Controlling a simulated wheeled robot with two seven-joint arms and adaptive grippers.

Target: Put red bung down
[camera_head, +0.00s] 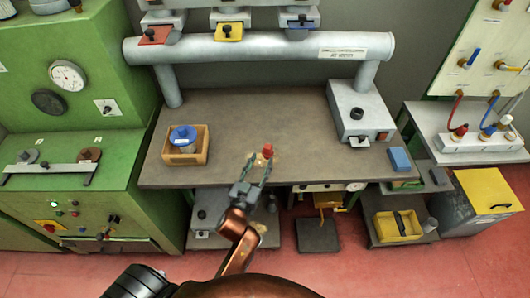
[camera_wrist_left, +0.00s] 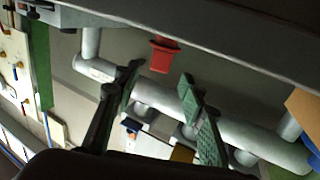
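The red bung (camera_head: 267,151) is near the middle of the workbench (camera_head: 230,115) in the head view. My left gripper (camera_head: 260,162) reaches in from the bench's front edge, with its fingers spread and the bung just beyond their tips. In the left wrist view, which is turned upside down, the bung (camera_wrist_left: 164,55) appears against the bench surface at the top, ahead of the open left gripper (camera_wrist_left: 160,80). No finger visibly touches it there. My right gripper is not in view.
A wooden box (camera_head: 186,146) with a blue-topped item stands at the bench's left. A grey box with a knob (camera_head: 360,112) and a blue block (camera_head: 399,159) are at the right. A thick grey pipe (camera_head: 260,47) runs above the back. Bench around the bung is mostly clear.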

